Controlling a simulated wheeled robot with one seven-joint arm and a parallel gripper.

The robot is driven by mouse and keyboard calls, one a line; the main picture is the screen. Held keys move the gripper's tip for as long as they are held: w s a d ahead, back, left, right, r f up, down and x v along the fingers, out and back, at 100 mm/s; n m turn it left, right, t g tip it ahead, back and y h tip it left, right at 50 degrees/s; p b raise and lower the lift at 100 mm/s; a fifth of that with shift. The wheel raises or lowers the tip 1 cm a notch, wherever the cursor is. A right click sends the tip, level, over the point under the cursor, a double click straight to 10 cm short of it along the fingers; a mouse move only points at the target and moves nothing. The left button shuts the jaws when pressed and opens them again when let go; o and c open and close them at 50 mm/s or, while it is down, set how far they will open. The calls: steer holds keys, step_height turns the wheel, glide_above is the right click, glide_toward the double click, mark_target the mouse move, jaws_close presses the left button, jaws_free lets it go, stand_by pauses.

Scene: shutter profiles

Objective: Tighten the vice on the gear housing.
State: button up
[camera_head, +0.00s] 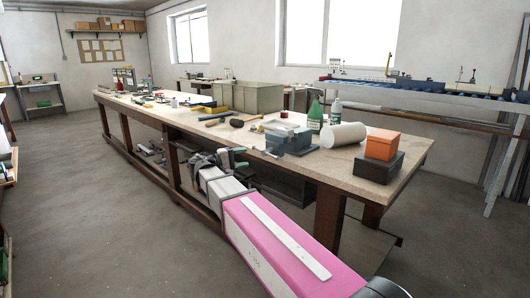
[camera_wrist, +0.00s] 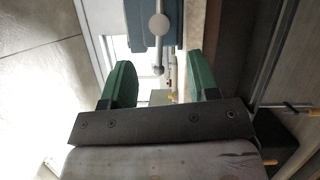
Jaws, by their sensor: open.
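The blue-grey vice (camera_head: 290,139) stands on the workbench near its front edge. A lighter grey part shows at its jaws, but I cannot tell whether it is the gear housing. In the wrist view the blue vice body (camera_wrist: 172,22) is at the top. Its pale handle (camera_wrist: 158,27), with ball-shaped ends, hangs in front of it, the lower ball lying between my fingers in the picture. My gripper (camera_wrist: 161,78) is open, with two green fingers apart and neither visibly touching the handle. In the head view my gripper (camera_head: 240,158) is beside the bench's front edge, left of and below the vice.
A mallet (camera_head: 244,121) lies to the left. A lower shelf holds parts. The floor at left is clear.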

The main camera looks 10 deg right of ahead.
mark_target(266, 152)
steer(key=x, duration=1)
steer(key=shift+d, duration=0.3)
jaws_close()
